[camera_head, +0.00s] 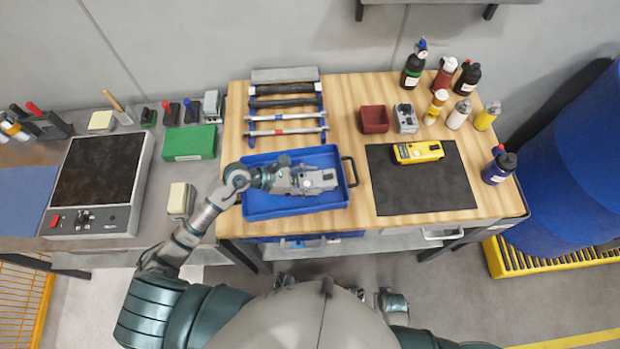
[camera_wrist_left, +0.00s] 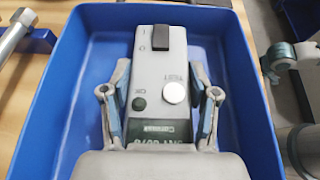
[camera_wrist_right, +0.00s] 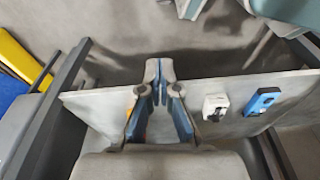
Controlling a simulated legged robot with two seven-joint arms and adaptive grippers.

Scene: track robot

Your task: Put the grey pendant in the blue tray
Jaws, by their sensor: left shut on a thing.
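The grey pendant (camera_head: 318,180) is over the floor of the blue tray (camera_head: 262,208), inside its walls. My left gripper (camera_head: 290,180) is shut on it from the left. In the left wrist view the grey pendant (camera_wrist_left: 160,85) lies between the two fingers of the left gripper (camera_wrist_left: 160,105), with its black switch, white button and green button facing up. The blue tray (camera_wrist_left: 75,70) surrounds it there. I cannot tell whether the pendant touches the tray floor. My right gripper (camera_wrist_right: 163,75) is empty with its fingertips together, below the table height near a grey shelf.
A yellow pendant (camera_head: 418,152) lies on a black mat (camera_head: 400,190) right of the tray. A red bin (camera_head: 373,119), a small grey device (camera_head: 405,118) and several bottles stand behind it. Tools lie behind the tray. A blue device (camera_wrist_right: 262,101) shows on the shelf.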

